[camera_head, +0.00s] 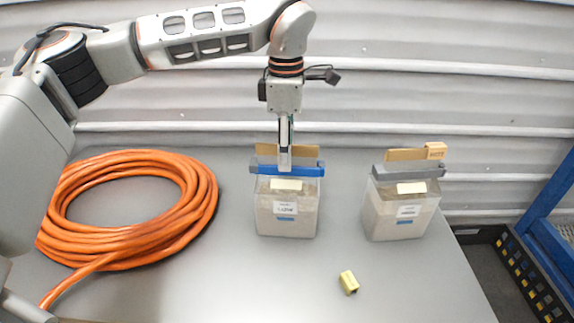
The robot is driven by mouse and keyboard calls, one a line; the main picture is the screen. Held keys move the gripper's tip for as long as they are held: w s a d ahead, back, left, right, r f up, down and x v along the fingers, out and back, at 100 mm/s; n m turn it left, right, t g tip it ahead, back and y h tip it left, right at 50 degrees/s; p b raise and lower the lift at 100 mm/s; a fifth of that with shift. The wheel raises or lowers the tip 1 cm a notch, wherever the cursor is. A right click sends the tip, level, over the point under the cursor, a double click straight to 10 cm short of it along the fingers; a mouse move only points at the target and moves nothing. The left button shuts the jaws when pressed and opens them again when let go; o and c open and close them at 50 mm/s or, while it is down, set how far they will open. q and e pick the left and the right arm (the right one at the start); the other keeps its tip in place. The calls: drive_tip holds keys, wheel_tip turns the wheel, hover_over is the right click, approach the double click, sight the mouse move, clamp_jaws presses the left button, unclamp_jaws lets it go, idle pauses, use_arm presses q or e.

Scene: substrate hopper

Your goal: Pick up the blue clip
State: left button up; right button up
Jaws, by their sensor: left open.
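The blue clip (307,170) lies across the top of the left clear bag or container (287,222), below its brown top edge. My left gripper (285,162) points straight down from above, with its fingertips at the middle of the blue clip and overlapping it in the picture. The fingers are seen nearly edge-on and hide the clip's centre. Whether they touch the clip cannot be told. My right gripper is not in view.
A second container (400,217) with a grey clip (417,171) and a tan tag stands to the right. A coiled orange hose (203,200) fills the table's left side. A small yellow block (349,282) lies in front. The grey table (250,285) is clear at front centre.

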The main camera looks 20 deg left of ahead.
use_arm(q)
drive_tip(key=shift+a+f, duration=0.1)
drive_tip(key=shift+f, duration=1.3)
drive_tip(key=c, duration=1.2)
drive_tip(key=shift+o, duration=0.2)
wheel_tip(320, 180, up, 27)
